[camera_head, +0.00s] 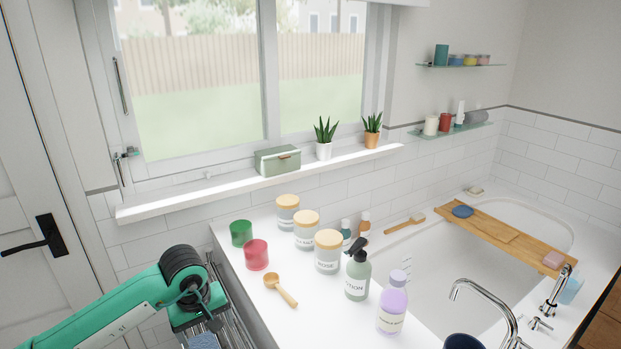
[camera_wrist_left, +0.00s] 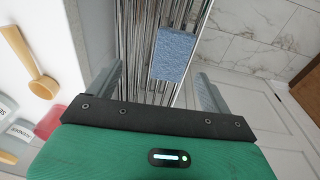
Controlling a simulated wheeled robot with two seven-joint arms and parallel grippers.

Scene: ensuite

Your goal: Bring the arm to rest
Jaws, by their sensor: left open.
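My left arm comes in from the lower left in the head view. Its left gripper (camera_head: 203,322) points down beside the counter's left end, over a chrome rail rack (camera_head: 222,290). In the left wrist view the two grey fingers of the left gripper (camera_wrist_left: 158,82) stand wide apart with nothing held between them. Beyond them a blue, rough-textured block (camera_wrist_left: 175,53) lies on the metal bars of the rack. Whether the fingers touch the bars cannot be told. My right gripper is not in view.
The white counter (camera_head: 330,310) holds a green cup (camera_head: 241,233), a red cup (camera_head: 256,254), a wooden scoop (camera_head: 281,289), several lidded jars, a lotion bottle (camera_head: 358,277) and a purple bottle (camera_head: 392,307). A bathtub (camera_head: 450,270) lies right. A door stands left.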

